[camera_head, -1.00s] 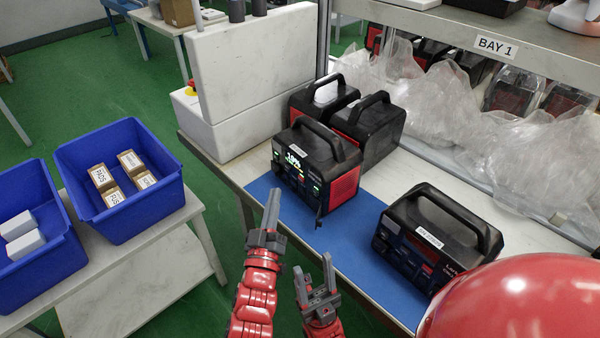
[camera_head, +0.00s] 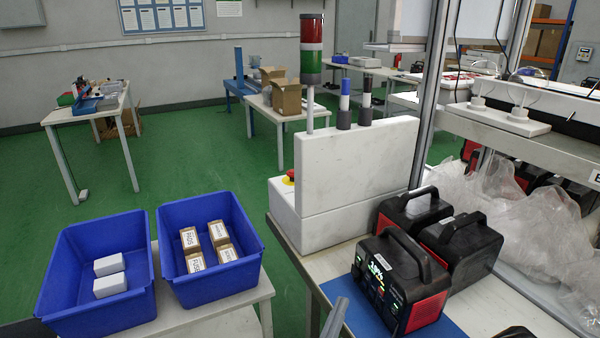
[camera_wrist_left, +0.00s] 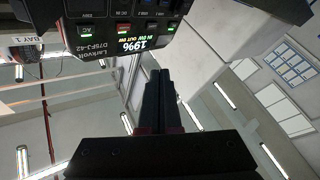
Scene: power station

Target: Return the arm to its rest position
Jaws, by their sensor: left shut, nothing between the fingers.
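My left gripper (camera_head: 335,318) shows only as a grey tip at the bottom edge of the head view, just left of the front power station. In the left wrist view its fingers (camera_wrist_left: 161,98) lie together, with nothing between them. The lit power station (camera_head: 398,283) stands upright on the blue mat (camera_head: 450,326). Its display and ports also show at the top of the left wrist view (camera_wrist_left: 125,25), past the fingertips. I cannot tell the exact gap between them. The rest of the left arm is hidden below the head view, and my right gripper is out of view.
Two more power stations (camera_head: 462,250) stand close behind. A white box with a signal tower (camera_head: 355,165) stands left of them. Two blue bins (camera_head: 208,288) with small boxes sit on a side table. Plastic-wrapped units (camera_head: 510,225) lie right. Green floor is open beyond.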

